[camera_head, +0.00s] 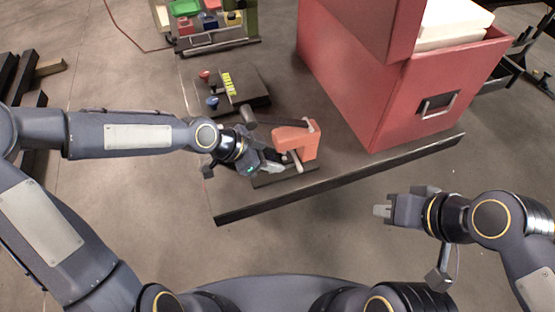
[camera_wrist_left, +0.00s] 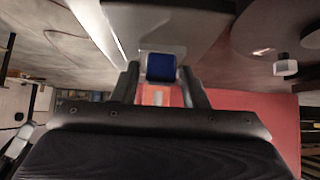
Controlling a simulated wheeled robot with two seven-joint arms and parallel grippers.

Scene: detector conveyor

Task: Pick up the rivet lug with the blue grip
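A small knob with a blue grip (camera_head: 212,102) stands at the near left corner of a dark block (camera_head: 250,96) on the low platform, with a red knob (camera_head: 205,76) behind it. My left gripper (camera_head: 274,166) is low beside an orange-red clamp (camera_head: 297,141), to the right of and nearer than that block. In the left wrist view, a blue block (camera_wrist_left: 161,67) shows between the fingers of my left gripper (camera_wrist_left: 160,78), which stand apart with a narrow gap at each side. I cannot tell whether it is the same knob. My right gripper (camera_head: 384,210) is off the platform's near edge, its opening unclear.
A large red cabinet (camera_head: 385,85) with a handle stands at the right of the platform. A rack with coloured bins (camera_head: 208,22) is at the back. The platform's dark near edge (camera_head: 340,180) runs below the clamp. Open floor lies in front.

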